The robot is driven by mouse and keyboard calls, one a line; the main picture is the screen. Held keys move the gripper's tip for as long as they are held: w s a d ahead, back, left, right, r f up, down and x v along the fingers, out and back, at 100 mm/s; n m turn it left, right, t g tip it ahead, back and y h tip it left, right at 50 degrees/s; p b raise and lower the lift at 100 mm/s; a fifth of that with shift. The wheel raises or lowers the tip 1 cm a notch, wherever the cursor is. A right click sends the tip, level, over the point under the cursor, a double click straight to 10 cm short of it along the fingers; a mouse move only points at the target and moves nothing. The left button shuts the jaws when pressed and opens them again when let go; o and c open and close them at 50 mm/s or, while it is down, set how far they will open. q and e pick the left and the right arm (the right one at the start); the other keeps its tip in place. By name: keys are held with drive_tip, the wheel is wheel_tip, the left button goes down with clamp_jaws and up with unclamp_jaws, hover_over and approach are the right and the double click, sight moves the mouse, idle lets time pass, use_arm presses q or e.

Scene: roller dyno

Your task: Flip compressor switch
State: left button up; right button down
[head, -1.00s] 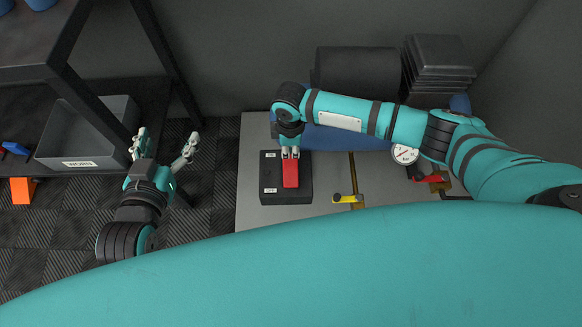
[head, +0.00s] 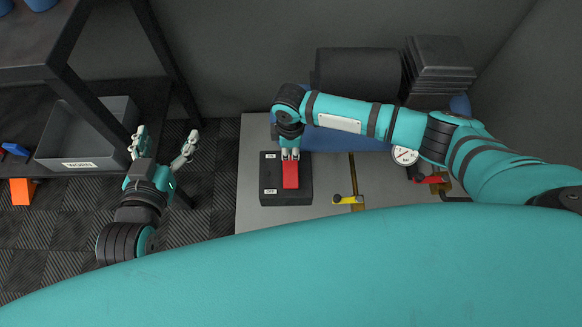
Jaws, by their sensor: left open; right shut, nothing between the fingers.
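The compressor switch is a red rocker (head: 291,176) set in a black box (head: 268,178) on a light grey surface. The box carries an ON label at its far end and an OFF label at its near end. My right gripper (head: 290,154) is shut and empty, pointing down at the far end of the red rocker, on the ON side. Its fingertips appear to touch the rocker there, though the exact contact is hard to tell. My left gripper (head: 165,140) is open and empty over the dark floor, left of the grey surface.
A blue tank (head: 345,139) lies partly under my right arm, with a pressure gauge (head: 405,155), a yellow valve handle (head: 346,199) and a red valve handle (head: 430,180) nearby. A grey bin (head: 62,153) sits on the shelf at left. A stack of dark slabs (head: 438,60) stands behind.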

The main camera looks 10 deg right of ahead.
sight(290, 162)
use_arm(q)
drive_tip(key=shift+w+d+r+t+h+b, duration=0.2)
drive_tip(key=shift+r+t, duration=0.25)
drive_tip(key=shift+r, duration=0.25)
drive_tip(key=shift+w+d+r+t+h+b, duration=0.1)
drive_tip(key=shift+w+r+t+h+b, duration=0.1)
drive_tip(key=shift+r+t, duration=0.35)
drive_tip(key=shift+w+d+r+t+h+b, duration=0.1)
drive_tip(key=shift+w+d+r+t, duration=0.15)
drive_tip(key=shift+r, duration=0.55)
use_arm(e)
drive_tip(key=shift+f, duration=1.1)
use_arm(q)
drive_tip(key=shift+r+t+h, duration=0.3)
drive_tip(key=shift+r+t, duration=0.35)
drive_tip(key=shift+r, duration=0.4)
use_arm(e)
drive_tip(key=shift+f, duration=0.5)
